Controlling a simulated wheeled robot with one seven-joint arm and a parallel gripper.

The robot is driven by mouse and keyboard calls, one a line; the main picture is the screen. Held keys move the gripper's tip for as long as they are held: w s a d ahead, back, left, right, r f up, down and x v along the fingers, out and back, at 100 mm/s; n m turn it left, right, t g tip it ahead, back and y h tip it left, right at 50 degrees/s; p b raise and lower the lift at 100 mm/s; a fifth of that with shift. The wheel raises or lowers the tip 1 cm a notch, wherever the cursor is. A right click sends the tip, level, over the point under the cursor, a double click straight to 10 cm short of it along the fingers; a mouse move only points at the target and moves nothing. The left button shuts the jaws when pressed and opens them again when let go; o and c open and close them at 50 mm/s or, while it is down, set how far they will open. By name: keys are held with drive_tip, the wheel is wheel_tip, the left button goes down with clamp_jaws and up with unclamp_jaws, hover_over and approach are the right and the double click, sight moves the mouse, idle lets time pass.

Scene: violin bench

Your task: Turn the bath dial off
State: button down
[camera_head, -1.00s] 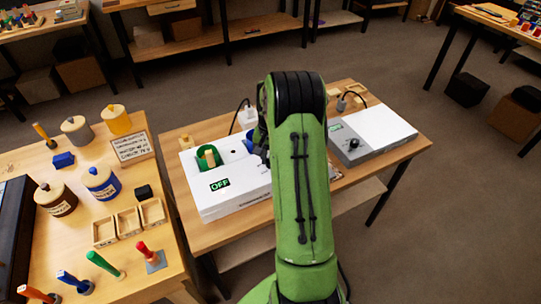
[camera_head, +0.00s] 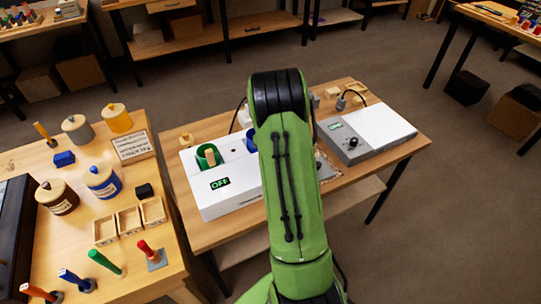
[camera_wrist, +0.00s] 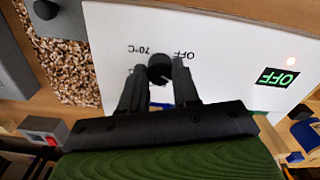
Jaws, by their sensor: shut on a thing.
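The white bath box (camera_head: 230,196) stands on the middle table, with a green OFF display (camera_head: 220,183) on its front left. In the wrist view the bath's white panel (camera_wrist: 215,95) fills the middle, and the display (camera_wrist: 277,78) reads OFF, upside down. The black bath dial (camera_wrist: 160,66) sits between the labels 70°C and OFF. My gripper (camera_wrist: 159,77) is shut on the dial, one finger on each side. The dial's pointer is too dark to read. In the head view my arm hides the dial and the gripper.
A green-rimmed well (camera_head: 208,156) and a blue one (camera_head: 252,140) are in the bath top. A grey-and-white device (camera_head: 375,130) with a black knob stands to the right. The left table (camera_head: 130,285) holds jars, small trays and coloured-handled tools.

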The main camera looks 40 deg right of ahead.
drive_tip(key=n, duration=0.5)
drive_tip(key=shift+w+n, duration=0.1)
drive_tip(key=shift+n, duration=0.2)
drive_tip(key=n+b, duration=0.1)
drive_tip(key=n, duration=0.4)
drive_tip(key=shift+r+n, duration=0.1)
drive_tip(key=shift+n, duration=0.3)
drive_tip(key=c, duration=0.8)
unclamp_jaws()
wheel_tip(320, 180, up, 16)
drive_tip(key=p, duration=0.3)
drive_tip(key=shift+f, duration=0.2)
